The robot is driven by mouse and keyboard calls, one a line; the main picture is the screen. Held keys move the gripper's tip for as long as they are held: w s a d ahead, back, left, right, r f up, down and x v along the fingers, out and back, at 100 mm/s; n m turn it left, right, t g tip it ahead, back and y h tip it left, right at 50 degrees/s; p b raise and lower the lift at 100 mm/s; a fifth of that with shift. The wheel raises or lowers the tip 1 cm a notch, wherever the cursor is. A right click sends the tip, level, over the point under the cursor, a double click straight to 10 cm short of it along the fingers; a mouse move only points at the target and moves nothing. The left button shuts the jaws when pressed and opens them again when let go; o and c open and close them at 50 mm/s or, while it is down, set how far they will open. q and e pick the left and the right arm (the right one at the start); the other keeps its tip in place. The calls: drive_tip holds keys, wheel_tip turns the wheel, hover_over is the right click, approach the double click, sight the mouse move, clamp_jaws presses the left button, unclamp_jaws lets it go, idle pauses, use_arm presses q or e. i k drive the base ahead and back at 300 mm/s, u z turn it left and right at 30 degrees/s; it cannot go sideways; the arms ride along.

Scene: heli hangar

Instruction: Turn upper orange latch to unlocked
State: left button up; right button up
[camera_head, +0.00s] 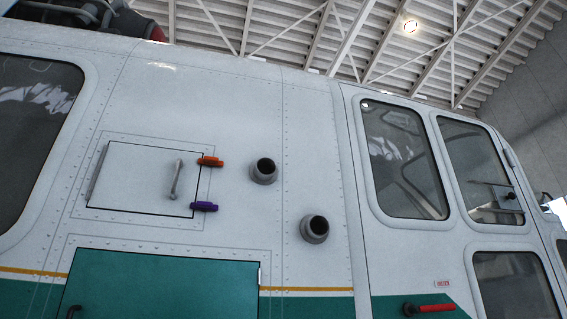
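The upper orange latch (210,161) is at the upper right edge of a small white hatch panel (135,178) on the helicopter's side. It lies roughly horizontal across the panel's edge. A purple latch (204,206) lies at the lower right edge of the same panel, also roughly horizontal. A grey bar handle (177,180) stands upright on the panel, left of the latches. The panel looks flush with the fuselage. Neither of my grippers shows in the head view.
Two dark round ports with grey rims, an upper one (264,170) and a lower one (315,229), stick out right of the panel. A teal door (165,285) is below. A red handle (430,308) is at the lower right. The space before the panel looks clear.

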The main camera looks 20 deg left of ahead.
sight(211, 161)
drive_tip(key=z, duration=0.25)
drive_tip(key=i, duration=0.4)
drive_tip(key=u, duration=2.4)
